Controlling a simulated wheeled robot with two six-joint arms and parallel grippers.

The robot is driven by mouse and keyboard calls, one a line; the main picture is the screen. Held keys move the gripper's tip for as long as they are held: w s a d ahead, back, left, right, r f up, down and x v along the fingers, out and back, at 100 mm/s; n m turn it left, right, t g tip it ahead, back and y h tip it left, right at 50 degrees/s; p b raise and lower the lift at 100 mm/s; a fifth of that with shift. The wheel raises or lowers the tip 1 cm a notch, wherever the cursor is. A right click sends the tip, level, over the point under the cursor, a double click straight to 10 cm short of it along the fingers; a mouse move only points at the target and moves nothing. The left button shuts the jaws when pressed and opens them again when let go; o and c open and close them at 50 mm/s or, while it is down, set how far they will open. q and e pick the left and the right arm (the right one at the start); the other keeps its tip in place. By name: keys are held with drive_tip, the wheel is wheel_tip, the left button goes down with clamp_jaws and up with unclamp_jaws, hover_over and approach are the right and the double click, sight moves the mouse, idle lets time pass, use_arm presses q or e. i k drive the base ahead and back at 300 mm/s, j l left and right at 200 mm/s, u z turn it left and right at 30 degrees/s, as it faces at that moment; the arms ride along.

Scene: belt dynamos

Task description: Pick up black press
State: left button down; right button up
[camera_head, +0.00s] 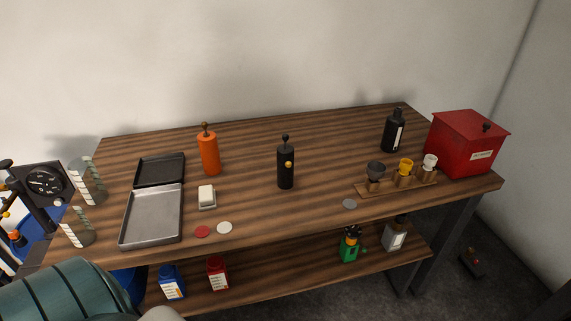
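A black press (285,168) stands upright near the middle of the wooden table (245,150). It is a slim dark cylinder with a narrow neck, a round knob on top and a small orange-yellow button on its side. Nothing touches it. An orange press-like cylinder (208,154) with a brown knob stands to its left. Neither of my grippers shows in the head view.
An open metal case (152,215) and a white block (206,196) lie left. Flat discs (224,228) lie near the front edge. A wooden rack (398,189), black bottle (393,131) and red box (467,144) stand right. The table around the black press is clear.

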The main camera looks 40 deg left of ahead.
sight(284, 158)
drive_tip(key=i+u, duration=0.3)
drive_tip(key=i, duration=0.25)
drive_tip(key=i+l+u, duration=0.3)
drive_tip(key=i, duration=0.25)
drive_tip(key=j+u, duration=0.1)
drive_tip(key=u, duration=0.95)
drive_tip(key=k, duration=0.5)
drive_tip(key=i, duration=0.5)
